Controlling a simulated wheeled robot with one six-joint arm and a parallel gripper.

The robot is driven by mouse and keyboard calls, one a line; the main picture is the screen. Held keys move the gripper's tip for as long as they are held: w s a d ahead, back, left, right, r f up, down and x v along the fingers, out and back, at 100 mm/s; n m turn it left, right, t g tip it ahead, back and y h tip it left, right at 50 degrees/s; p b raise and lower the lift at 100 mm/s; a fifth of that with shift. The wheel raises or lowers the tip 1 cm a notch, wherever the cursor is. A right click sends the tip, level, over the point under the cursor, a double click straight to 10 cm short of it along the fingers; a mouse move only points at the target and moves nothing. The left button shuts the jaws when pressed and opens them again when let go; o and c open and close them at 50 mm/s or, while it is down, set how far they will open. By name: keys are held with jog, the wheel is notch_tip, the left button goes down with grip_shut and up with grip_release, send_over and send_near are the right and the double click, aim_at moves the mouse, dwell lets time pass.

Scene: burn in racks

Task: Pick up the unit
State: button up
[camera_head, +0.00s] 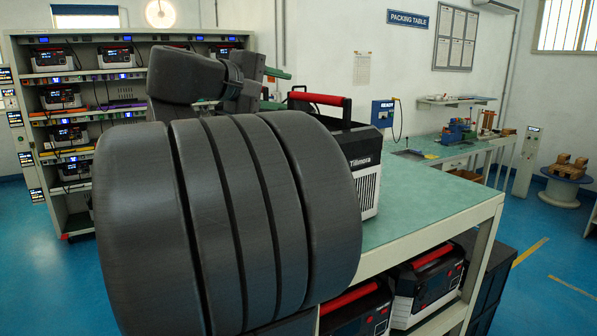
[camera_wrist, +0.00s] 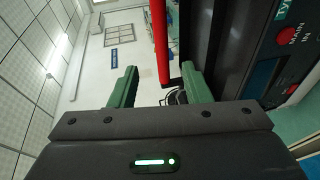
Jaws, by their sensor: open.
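The unit (camera_head: 366,172), a white and black case marked "Titimora" with a red top handle (camera_head: 318,98), stands upright on the green-topped table. My arm hides its left part. In the wrist view its dark panel (camera_wrist: 235,50) fills the right side, and the red handle (camera_wrist: 160,40) runs down from the top edge. My gripper (camera_wrist: 158,68) is open, with its green fingers on either side of the handle in the picture. The handle looks closer to the right finger. I cannot tell whether a finger touches it. In the head view my gripper is mostly hidden behind my arm.
The green table (camera_head: 420,195) has clear top to the right of the unit. More red-handled units (camera_head: 428,282) sit on its lower shelf. A rack (camera_head: 75,85) with several units stands at the left. A bench (camera_head: 455,150) with tools stands behind.

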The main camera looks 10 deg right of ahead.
aim_at(310, 95)
jog(key=p+x, duration=0.2)
jog(key=x, duration=0.9)
jog(key=shift+s+f, duration=0.1)
jog(key=shift+c, duration=0.2)
grip_shut()
dwell(0.9)
jog(key=shift+r, duration=0.25)
